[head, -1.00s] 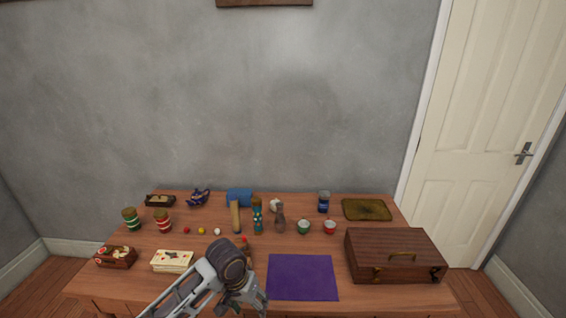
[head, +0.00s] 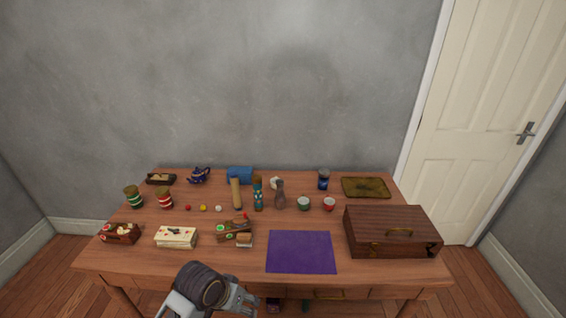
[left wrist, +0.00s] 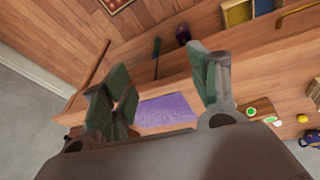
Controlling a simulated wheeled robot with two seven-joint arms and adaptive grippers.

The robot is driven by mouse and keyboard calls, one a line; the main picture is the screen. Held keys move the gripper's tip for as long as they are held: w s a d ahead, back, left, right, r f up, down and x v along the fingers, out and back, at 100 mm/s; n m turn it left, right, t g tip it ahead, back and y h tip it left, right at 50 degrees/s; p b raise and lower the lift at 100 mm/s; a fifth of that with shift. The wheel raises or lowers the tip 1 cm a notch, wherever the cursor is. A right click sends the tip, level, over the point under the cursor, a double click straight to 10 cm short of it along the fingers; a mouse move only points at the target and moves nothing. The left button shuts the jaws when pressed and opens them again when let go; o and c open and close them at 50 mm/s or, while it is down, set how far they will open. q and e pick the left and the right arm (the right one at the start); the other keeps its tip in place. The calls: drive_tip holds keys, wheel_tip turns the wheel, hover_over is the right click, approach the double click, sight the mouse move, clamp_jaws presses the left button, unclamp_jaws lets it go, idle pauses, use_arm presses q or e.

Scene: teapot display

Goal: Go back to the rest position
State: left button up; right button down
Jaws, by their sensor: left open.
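My left gripper (head: 246,302) is at the bottom of the head view, in front of the table's near edge and apart from everything on it. In the left wrist view its two green-padded fingers (left wrist: 160,95) are spread wide with nothing between them. The purple mat (head: 301,252) lies flat on the table and shows beyond the fingers in the wrist view (left wrist: 168,110). My right gripper is not in view.
The wooden table (head: 340,220) holds a dark wooden case (head: 390,238) at right, a card box (head: 176,237), a wooden tray with small items (head: 234,231), a blue teapot (head: 199,175), cups, jars and small balls. A white door (head: 490,120) stands at right.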

use_arm(q)
drive_tip(key=s+a+f+y, duration=0.1)
drive_tip(key=s+a+y, duration=0.1)
drive_tip(key=s+a, duration=0.75)
wheel_tip(320, 180, down, 33)
drive_tip(key=a, duration=0.2)
drive_tip(key=s+a+f+g, duration=0.1)
drive_tip(key=s+a+f, duration=0.1)
drive_tip(key=s+f, duration=0.8)
drive_tip(key=s+a+f, duration=0.3)
drive_tip(key=s+f, duration=0.7)
drive_tip(key=s, duration=0.2)
drive_tip(key=shift+s+a+g+y, duration=0.2)
drive_tip(key=shift+a+g+y, duration=0.1)
drive_tip(key=shift+g+y, duration=0.1)
idle(0.4)
